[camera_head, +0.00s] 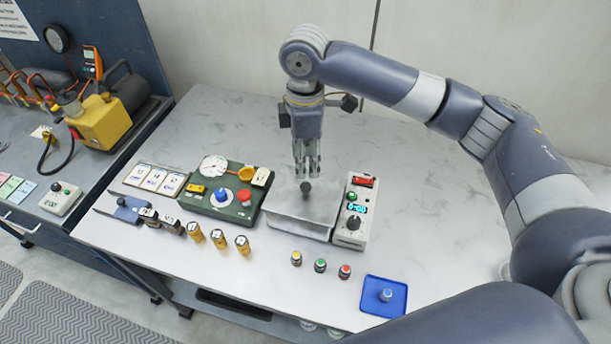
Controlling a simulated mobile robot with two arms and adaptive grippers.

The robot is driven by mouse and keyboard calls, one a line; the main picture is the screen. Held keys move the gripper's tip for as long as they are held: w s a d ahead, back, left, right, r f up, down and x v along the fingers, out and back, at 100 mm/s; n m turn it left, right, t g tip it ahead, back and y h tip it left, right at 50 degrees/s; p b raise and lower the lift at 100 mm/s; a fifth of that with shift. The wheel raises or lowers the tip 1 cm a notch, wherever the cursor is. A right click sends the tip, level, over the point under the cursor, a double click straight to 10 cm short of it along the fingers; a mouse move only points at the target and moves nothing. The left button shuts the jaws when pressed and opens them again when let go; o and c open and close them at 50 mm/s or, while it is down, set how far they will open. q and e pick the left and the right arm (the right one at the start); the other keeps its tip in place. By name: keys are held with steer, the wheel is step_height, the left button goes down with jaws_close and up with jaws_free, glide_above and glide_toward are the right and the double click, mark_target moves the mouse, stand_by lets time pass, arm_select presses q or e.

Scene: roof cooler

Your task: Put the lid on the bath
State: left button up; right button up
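The bath (297,229) is a grey metal box on the white table, between the green panel and the white control unit. A flat grey lid (282,196) with a dark knob (306,188) lies over its top; I cannot tell whether it is fully seated. My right gripper (307,173) points down right above the knob. Its fingers look apart, with the knob showing at or just below the tips and not clearly gripped. My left gripper is out of view.
The green panel (228,208) with gauge and knobs stands left of the bath, the white control unit (353,212) right of it. Several small bottles (218,238) and coloured-top vials (320,265) stand in front. A blue tray (370,303) lies front right. The table's right side is clear.

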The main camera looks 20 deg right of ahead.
step_height(320, 180, up, 5)
steer(key=shift+b, duration=0.4)
